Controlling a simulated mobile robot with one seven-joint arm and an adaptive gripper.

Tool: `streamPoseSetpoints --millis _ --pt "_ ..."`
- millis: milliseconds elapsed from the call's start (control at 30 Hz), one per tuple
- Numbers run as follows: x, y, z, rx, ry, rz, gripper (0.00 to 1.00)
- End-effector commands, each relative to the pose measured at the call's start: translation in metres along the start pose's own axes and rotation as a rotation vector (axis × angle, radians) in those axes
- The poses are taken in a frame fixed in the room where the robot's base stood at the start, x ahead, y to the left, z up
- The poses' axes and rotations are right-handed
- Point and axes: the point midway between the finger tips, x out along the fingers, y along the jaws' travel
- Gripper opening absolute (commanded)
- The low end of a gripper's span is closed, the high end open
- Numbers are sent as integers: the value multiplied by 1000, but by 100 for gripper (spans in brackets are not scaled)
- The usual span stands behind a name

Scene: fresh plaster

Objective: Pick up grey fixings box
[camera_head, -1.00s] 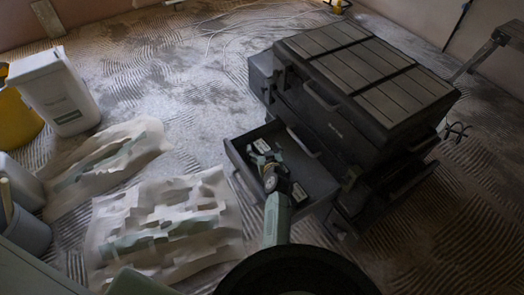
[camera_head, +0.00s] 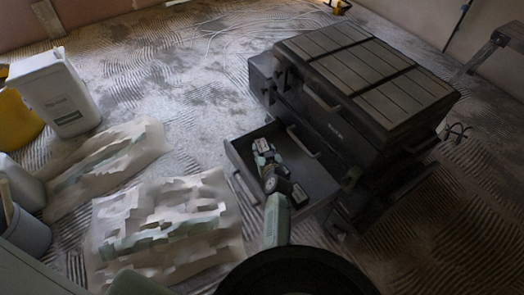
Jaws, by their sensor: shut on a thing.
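The grey fixings box (camera_head: 274,157) is a small box with a pale label, in the open drawer (camera_head: 236,165) of the dark tool chest (camera_head: 380,125). My gripper (camera_head: 264,152) reaches down into the drawer from the front and is shut on the box. The fingers and my wrist hide part of the box. I cannot tell whether it still touches the drawer floor.
A second small dark shape (camera_head: 300,195) with a pale mark shows beside my wrist; I cannot tell what it is. A white tub (camera_head: 62,95) stands at the far left. The floor behind is mostly clear.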

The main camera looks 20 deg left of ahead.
Motion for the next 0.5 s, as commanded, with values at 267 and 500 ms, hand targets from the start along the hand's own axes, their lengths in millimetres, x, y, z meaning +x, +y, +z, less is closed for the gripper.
streamPoseSetpoints --millis 267,500 --pt "0 0 0 0 -1 1 7" --pt "-4 1 -10 -2 2 1 7"
